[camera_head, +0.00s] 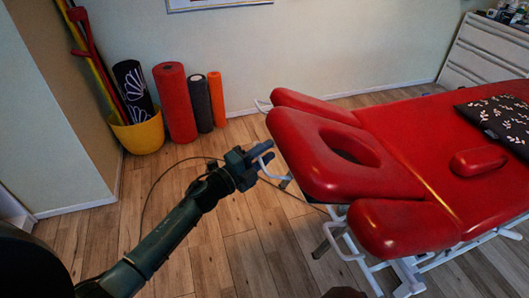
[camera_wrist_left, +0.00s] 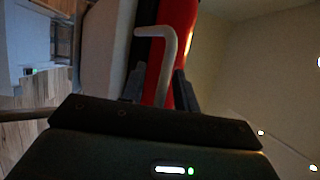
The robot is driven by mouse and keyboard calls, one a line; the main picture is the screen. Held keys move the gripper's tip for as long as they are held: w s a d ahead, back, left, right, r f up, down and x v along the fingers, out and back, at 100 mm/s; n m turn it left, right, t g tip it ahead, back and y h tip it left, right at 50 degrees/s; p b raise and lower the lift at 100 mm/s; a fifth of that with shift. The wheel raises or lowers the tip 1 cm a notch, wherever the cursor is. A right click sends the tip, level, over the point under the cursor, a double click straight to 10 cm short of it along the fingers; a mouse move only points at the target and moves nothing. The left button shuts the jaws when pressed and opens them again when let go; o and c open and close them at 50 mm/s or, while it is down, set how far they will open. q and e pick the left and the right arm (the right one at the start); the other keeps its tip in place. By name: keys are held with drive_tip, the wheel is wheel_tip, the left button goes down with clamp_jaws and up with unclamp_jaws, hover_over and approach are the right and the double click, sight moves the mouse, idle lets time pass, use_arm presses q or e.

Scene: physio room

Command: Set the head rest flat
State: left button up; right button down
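The head rest (camera_head: 315,160) is the red padded end section of the treatment table, with an oval face hole. Its surface looks tilted relative to the main pad, though which way is hard to tell. A white bent handle (camera_head: 268,170) sticks out under its near free end; the handle also shows in the left wrist view (camera_wrist_left: 168,52). My left gripper (camera_head: 258,158) is at this handle. Its two fingers (camera_wrist_left: 159,90) are apart, with the bar between them and gaps beside it. My right gripper is not in view.
Red side pads (camera_head: 400,228) flank the head rest. A second white handle (camera_head: 262,105) is at its far corner. A patterned dark cushion (camera_head: 500,120) and a small red pad (camera_head: 478,161) lie on the table. Rolled mats (camera_head: 174,103) and a yellow bucket (camera_head: 138,135) stand by the wall.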

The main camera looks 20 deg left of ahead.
use_arm(q)
clamp_jaws()
idle(0.4)
